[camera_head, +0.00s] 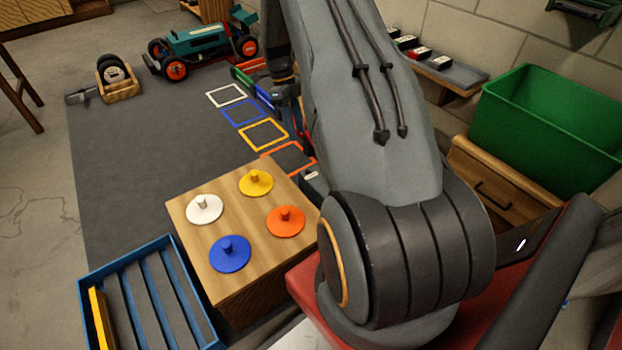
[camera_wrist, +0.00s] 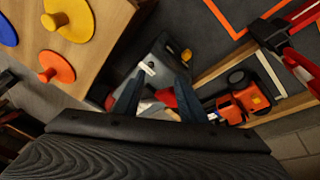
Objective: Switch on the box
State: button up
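A small grey box (camera_wrist: 148,74) lies below my gripper in the wrist view, with a white label on it, a yellow-orange knob near its upper right and a red part (camera_wrist: 166,97) between my fingers. I cannot tell the switch's position. In the head view a part of this box (camera_head: 313,179) with its pale label shows beside the wooden block, the rest hidden by my arm. My gripper (camera_wrist: 160,68) is open, its two dark fingers apart over the box; I cannot tell whether they touch it. My arm hides most of the gripper in the head view.
A wooden block (camera_head: 235,204) with white, yellow, blue and orange knobbed discs stands left of the box. An orange toy vehicle (camera_wrist: 241,104) lies right of my fingers. A blue-rimmed tray (camera_head: 166,243), a teal racecar (camera_head: 200,41) and a green bin (camera_head: 543,120) stand around.

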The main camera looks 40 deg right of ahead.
jog(key=d+f+m+b, duration=0.3)
jog(key=f+b, duration=0.2)
jog(key=f, duration=0.6)
jog(key=s+d+f+m+g+b, duration=0.1)
jog(key=d+f+m+b, duration=0.2)
jog(key=f, duration=0.8)
jog(key=shift+s+d+m+b, duration=0.25)
jog(key=shift+d+m+b, duration=0.2)
jog(key=shift+b, duration=0.55)
jog(key=shift+f, duration=0.1)
grip_shut()
